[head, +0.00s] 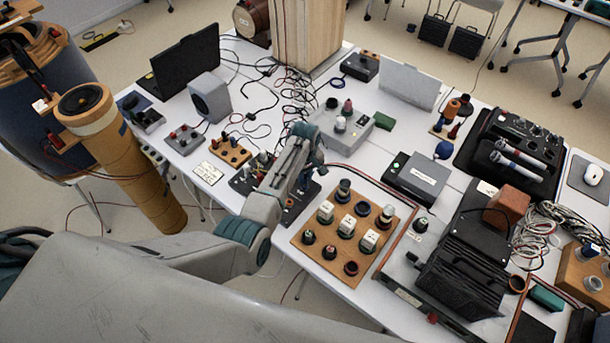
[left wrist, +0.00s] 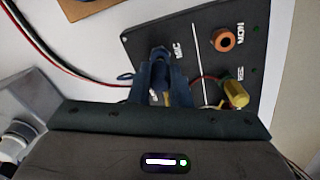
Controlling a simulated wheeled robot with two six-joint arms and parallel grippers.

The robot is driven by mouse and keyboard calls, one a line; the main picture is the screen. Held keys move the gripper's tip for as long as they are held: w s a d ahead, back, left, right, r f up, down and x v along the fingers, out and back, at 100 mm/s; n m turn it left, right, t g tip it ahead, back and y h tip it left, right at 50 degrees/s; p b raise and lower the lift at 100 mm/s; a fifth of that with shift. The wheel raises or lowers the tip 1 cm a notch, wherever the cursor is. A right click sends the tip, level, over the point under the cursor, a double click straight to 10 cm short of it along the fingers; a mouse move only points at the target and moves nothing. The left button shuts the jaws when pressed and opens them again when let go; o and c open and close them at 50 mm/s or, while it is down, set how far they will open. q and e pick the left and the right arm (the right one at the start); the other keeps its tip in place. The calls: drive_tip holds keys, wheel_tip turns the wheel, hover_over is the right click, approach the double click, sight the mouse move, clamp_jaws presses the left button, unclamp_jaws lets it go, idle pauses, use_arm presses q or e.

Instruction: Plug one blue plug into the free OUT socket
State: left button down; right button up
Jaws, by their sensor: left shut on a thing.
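My left gripper (head: 309,172) reaches down over a black socket panel (head: 243,184) on the white table. In the left wrist view, my left gripper (left wrist: 163,84) is shut on what looks like a dark blue plug (left wrist: 160,56), mostly hidden between the fingers. Its tip is at the panel (left wrist: 190,30); I cannot tell whether it is in a socket. An orange-ringed socket (left wrist: 225,41) and a yellow plug (left wrist: 236,94) with wires are on the panel, right of a white line. The panel's labels are too small to read surely. My right gripper is not in view.
A wooden board (head: 318,255) with several knobs and blocks stands right of the panel. A smaller wooden block (head: 230,152) and a grey speaker (head: 210,97) stand behind it. Loose cables (head: 290,90) cover the table's back. A red cable (left wrist: 50,62) runs left of the panel.

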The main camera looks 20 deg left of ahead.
use_arm(q)
drive_tip(key=shift+f+b, duration=0.45)
drive_tip(key=shift+f, duration=0.3)
drive_tip(key=c, duration=1.3)
unclamp_jaws()
drive_tip(key=shift+r+p, duration=1)
drive_tip(key=shift+r, duration=2.8)
